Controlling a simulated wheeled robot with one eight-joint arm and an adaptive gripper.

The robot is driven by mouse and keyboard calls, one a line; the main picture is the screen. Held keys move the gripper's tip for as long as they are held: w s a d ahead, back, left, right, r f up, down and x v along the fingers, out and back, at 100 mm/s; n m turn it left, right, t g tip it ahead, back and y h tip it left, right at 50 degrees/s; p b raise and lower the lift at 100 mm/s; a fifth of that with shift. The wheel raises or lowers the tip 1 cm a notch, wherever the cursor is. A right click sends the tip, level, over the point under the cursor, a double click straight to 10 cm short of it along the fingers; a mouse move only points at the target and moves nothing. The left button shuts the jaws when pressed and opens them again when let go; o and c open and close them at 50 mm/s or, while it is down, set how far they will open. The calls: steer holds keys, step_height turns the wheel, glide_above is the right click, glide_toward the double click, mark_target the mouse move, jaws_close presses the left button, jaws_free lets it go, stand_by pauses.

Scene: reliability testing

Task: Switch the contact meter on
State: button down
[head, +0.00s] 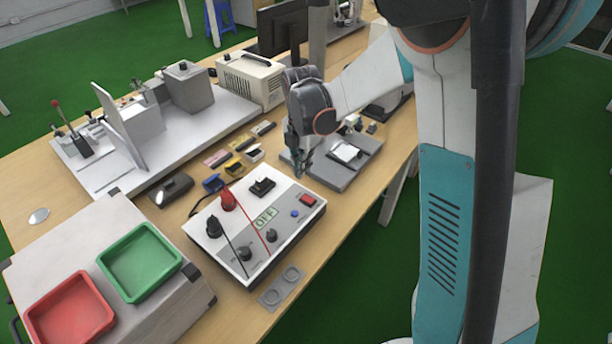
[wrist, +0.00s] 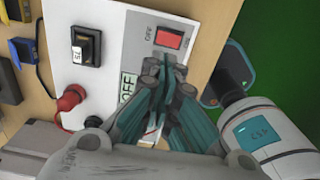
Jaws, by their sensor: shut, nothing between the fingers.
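The contact meter (head: 258,228) is a white box on the wooden table. Its display (head: 265,217) reads OFF in green. A red rocker switch (head: 307,200) sits near its right corner; in the wrist view the switch (wrist: 169,39) lies between OFF and ON labels. My gripper (head: 301,172) is shut and empty, pointing down above the meter's far right edge. In the wrist view the closed fingertips (wrist: 163,66) appear just below the red switch and cover part of the panel. I cannot tell whether they touch it.
On the meter are a black switch (head: 262,187), red probe (head: 228,200), black probe (head: 214,227), knobs and a blue button (head: 295,213). Red (head: 70,312) and green trays (head: 140,262) lie left.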

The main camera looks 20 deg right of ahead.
steer(key=shift+w+a+r, duration=0.1)
steer(key=shift+w+r, duration=0.05)
steer(key=shift+r, duration=1.25)
steer(key=s+d+r+m+t, duration=0.2)
steer(key=s+r+m+t, duration=0.1)
steer(key=s+r+m, duration=0.85)
steer(key=s+d+r+m+t, duration=0.1)
steer(key=s+m+t, duration=0.3)
steer(key=s+m, duration=0.8)
steer(key=shift+d+r+m, duration=0.35)
steer(key=shift+r+m, duration=0.2)
steer(key=shift+m, duration=0.3)
steer(key=shift+w, duration=0.15)
